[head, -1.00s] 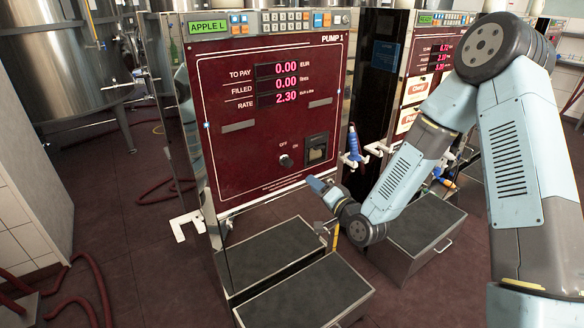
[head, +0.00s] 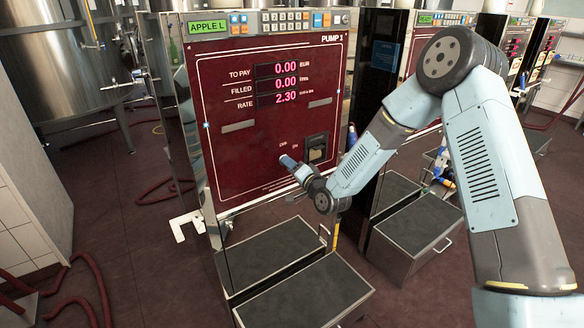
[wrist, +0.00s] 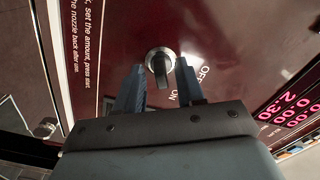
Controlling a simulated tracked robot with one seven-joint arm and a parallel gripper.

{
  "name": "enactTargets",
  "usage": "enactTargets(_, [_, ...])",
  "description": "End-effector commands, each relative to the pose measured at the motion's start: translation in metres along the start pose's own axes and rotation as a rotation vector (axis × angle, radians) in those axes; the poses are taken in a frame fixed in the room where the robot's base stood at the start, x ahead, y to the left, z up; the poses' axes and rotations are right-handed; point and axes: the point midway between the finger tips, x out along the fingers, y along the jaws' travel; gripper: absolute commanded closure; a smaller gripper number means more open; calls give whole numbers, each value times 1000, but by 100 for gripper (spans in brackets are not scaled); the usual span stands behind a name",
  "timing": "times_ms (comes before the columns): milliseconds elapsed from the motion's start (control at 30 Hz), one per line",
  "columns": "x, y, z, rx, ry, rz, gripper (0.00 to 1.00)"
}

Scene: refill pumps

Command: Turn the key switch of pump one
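Pump one (head: 255,150) is a dark red panel marked PUMP 1, with a display reading 0.00, 0.00 and 2.30. Its key switch (wrist: 161,66) shows in the wrist view as a round metal collar with a dark bar, beside the OFF and ON labels. My gripper (wrist: 160,76) is open, with one blue finger on each side of the switch; I cannot tell whether either touches it. In the head view my gripper (head: 287,161) is at the lower part of the panel and hides the switch.
A dark slot unit (head: 316,149) is right of the switch. A grey-topped step (head: 275,252) stands below the panel. A second pump (head: 428,58) is to the right. Red hoses (head: 95,285) lie on the floor at left.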

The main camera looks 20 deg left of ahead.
Motion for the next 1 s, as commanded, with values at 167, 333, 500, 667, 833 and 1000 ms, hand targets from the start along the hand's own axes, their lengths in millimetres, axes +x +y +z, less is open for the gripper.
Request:
enactTargets(167, [2,0,0,0,-1,1,62])
enactTargets(333, [2,0,0,0,-1,1,64])
enactTargets(500, [2,0,0,0,-1,0,80])
enactTargets(667, [2,0,0,0,-1,1,95])
enactTargets(833, [2,0,0,0,-1,1,100])
enactTargets(1000, [0,2,-2,-1,-1,2,100])
